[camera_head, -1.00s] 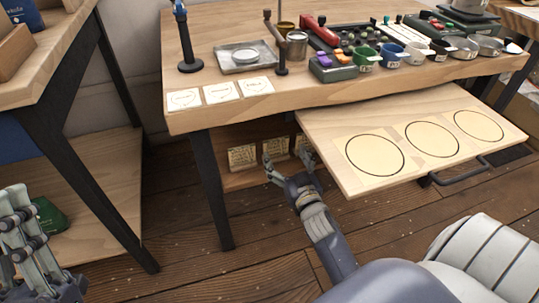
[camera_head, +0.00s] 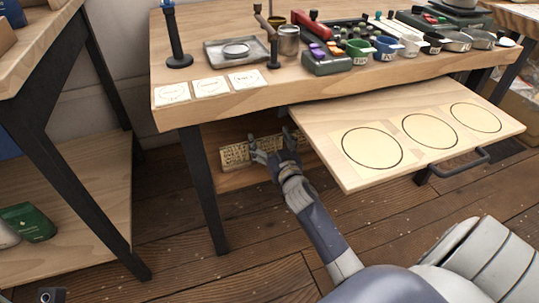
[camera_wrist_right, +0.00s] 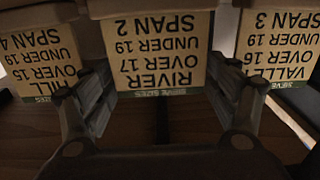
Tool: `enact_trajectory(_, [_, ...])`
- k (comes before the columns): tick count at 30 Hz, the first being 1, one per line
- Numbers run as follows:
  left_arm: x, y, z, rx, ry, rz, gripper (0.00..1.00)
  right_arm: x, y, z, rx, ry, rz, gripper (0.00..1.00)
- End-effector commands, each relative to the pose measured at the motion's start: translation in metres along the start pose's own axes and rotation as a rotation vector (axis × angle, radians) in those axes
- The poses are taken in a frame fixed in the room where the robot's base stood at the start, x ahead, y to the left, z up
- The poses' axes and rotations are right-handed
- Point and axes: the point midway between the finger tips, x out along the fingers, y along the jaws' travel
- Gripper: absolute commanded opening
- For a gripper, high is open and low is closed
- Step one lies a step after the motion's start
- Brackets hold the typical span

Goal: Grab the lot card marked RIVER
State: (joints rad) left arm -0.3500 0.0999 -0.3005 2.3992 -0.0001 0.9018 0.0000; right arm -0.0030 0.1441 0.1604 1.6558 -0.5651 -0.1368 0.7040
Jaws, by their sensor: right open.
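The lot card marked RIVER (camera_wrist_right: 160,45) stands in the middle of the right wrist view, its print upside down there. It reads RIVER, over 17, under 19, span 2. My right gripper (camera_wrist_right: 158,88) is open, with one finger on each side of this card's lower part; I cannot tell whether they touch it. In the head view my right gripper (camera_head: 272,147) reaches under the table to the row of cards and hides part of it. Only a small dark bit of what seems my left gripper (camera_head: 51,295) shows at the lower left edge.
A HILL card (camera_wrist_right: 40,50) and a VALLEY card (camera_wrist_right: 278,45) flank the RIVER card closely. A pulled-out board (camera_head: 385,110) with three circles juts out beside my right arm. A black table leg (camera_head: 203,190) stands to the left.

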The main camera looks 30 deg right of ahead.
Motion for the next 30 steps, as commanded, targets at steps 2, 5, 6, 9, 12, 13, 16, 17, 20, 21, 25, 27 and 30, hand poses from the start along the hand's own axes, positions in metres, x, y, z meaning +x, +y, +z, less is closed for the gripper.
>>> enact_trajectory(2, [0.000,0.000,0.000,0.000,0.000,0.000,0.17,0.002,0.000,-0.001,-0.001,0.001,0.000,0.81])
enact_trajectory(5, [0.000,0.000,0.000,0.000,0.000,0.000,0.17,0.002,0.000,-0.001,0.000,0.000,0.000,0.81])
enact_trajectory(6, [0.000,0.000,0.000,0.000,0.000,0.000,0.17,0.002,0.000,-0.001,0.000,0.000,0.000,0.81])
enact_trajectory(9, [0.000,0.000,0.000,0.000,-0.001,0.000,0.17,0.002,0.000,-0.001,0.000,0.000,0.000,0.65])
enact_trajectory(12, [0.000,0.000,0.000,0.000,-0.001,0.000,0.17,0.001,0.000,-0.001,0.000,0.000,0.000,0.46])
enact_trajectory(13, [0.000,0.000,0.000,0.000,-0.001,0.000,0.17,0.001,0.000,-0.001,0.000,0.000,0.000,0.46])
enact_trajectory(16, [0.000,0.000,0.000,0.000,-0.001,0.000,0.17,0.001,0.000,-0.001,0.000,0.000,0.000,0.46])
enact_trajectory(17, [0.000,0.000,0.000,0.000,-0.002,0.000,0.17,0.001,0.000,-0.001,0.000,0.000,0.000,0.46])
enact_trajectory(20, [0.000,0.000,0.000,0.000,-0.002,0.000,0.17,0.001,0.000,-0.001,0.000,0.000,0.000,0.46])
enact_trajectory(21, [0.000,0.000,0.000,0.000,-0.002,0.000,0.17,0.001,0.000,-0.001,0.000,0.000,0.000,0.46])
enact_trajectory(25, [0.004,0.000,-0.001,0.000,-0.002,0.000,0.17,0.001,0.000,-0.006,0.001,0.001,0.000,0.46])
enact_trajectory(27, [0.008,0.000,-0.001,0.000,-0.002,0.000,0.17,0.001,0.000,-0.012,0.001,0.002,0.000,0.46])
enact_trajectory(30, [0.016,0.000,-0.003,0.000,-0.003,0.000,0.17,0.001,0.000,-0.023,-0.001,0.001,0.000,0.46])
